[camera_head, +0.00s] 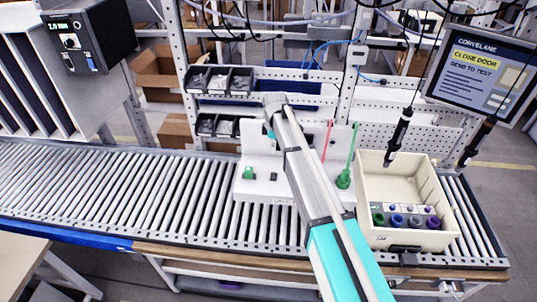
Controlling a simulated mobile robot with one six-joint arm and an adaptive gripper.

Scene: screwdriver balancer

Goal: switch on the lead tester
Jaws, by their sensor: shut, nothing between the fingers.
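A white box-shaped unit (262,188) stands on the roller conveyor in the middle of the view, partly hidden behind my arm. It has a green knob-like part (249,173) on its left and a small dark part (273,176) near my arm. A red rod (327,140) and a green rod with a round green base (343,180) stand at its right side. No label naming a lead tester is readable, and no switch is clear. My arm reaches across the unit from the lower right. My gripper's fingers are hidden, and any contact cannot be seen.
A cream bin (436,187) with colored round parts stands on the right of the conveyor. Hanging black screwdrivers (399,132) are above and beside it. A screen (487,70) reads "CLOSE DOOR". A black control box (88,35) is at upper left. The conveyor's left rollers (110,190) are clear.

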